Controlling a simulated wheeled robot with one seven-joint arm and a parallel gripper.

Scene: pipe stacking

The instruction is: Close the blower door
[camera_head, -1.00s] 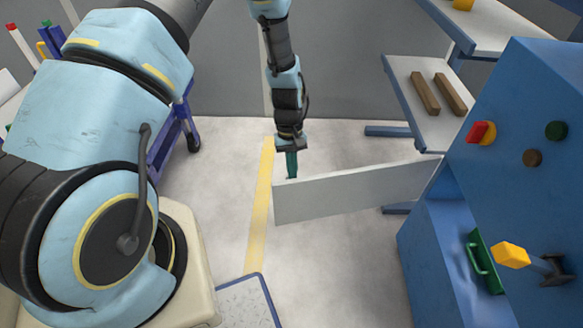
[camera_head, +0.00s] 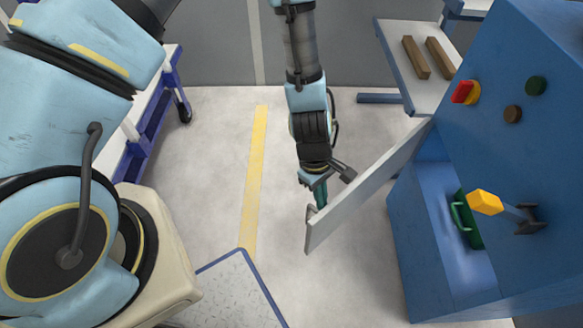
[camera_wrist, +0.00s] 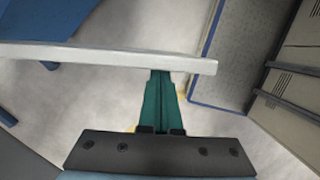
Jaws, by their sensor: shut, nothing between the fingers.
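The blower door is a flat white panel (camera_head: 368,187) joined at its far right end to the blue blower cabinet (camera_head: 440,240). It stands partly open, its free end pointing toward the lower middle of the head view. My gripper (camera_head: 320,205) is shut and empty, with green fingers, at the outer face near the door's free end. In the wrist view the door's top edge (camera_wrist: 110,55) runs across the picture, and the tips of my gripper (camera_wrist: 160,78) meet or pass just under it. I cannot tell whether they touch it.
The cabinet has a red and yellow knob (camera_head: 465,92), a green handle (camera_head: 462,222) and a yellow-ended lever (camera_head: 485,202). A shelf with two brown bars (camera_head: 416,57) stands behind. A blue-edged platform (camera_head: 240,290) lies at the front. The floor left of the door is clear.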

